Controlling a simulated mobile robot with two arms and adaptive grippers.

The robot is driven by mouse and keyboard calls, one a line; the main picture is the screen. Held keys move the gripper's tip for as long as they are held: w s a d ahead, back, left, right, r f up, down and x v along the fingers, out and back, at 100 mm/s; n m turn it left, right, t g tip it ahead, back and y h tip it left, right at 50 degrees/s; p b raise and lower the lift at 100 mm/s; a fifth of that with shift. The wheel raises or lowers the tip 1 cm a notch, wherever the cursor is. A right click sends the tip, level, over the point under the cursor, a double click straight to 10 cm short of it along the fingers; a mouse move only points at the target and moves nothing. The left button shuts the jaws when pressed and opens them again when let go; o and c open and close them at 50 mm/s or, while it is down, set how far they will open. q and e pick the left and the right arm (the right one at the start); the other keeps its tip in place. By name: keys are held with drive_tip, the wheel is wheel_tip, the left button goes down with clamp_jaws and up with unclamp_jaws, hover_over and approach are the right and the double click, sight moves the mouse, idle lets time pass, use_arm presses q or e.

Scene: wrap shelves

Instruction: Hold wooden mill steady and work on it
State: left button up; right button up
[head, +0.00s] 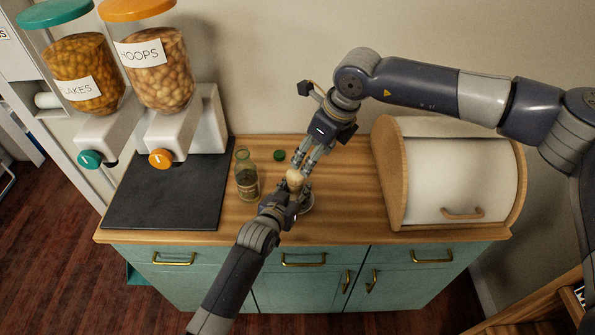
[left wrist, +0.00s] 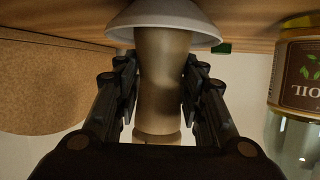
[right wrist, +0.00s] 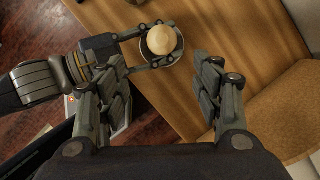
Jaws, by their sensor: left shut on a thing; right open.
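The wooden mill stands upright in a white bowl (head: 307,206) on the counter, its pale round knob (head: 295,178) on top. My left gripper (head: 284,204) is shut on the mill's body. The left wrist view, upside down, shows the brown mill body (left wrist: 160,75) between the left gripper's fingers (left wrist: 160,100), with the bowl (left wrist: 165,20) at its foot. My right gripper (head: 304,164) is open and empty, just above and behind the knob. In the right wrist view the knob (right wrist: 162,39) lies beyond the open fingers (right wrist: 160,85), towards the top.
A bread box (head: 460,180) fills the right side. Counter in front of the bread box is narrow.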

sight(298, 172)
drive_tip(key=shift+m+t, duration=0.5)
drive_tip(key=shift+m, duration=0.4)
drive_tip(key=x, duration=1.1)
drive_tip(key=shift+w+a+r, duration=0.1)
drive_tip(key=shift+a+r, duration=0.05)
drive_tip(key=shift+a, duration=0.2)
drive_tip(key=c, duration=1.1)
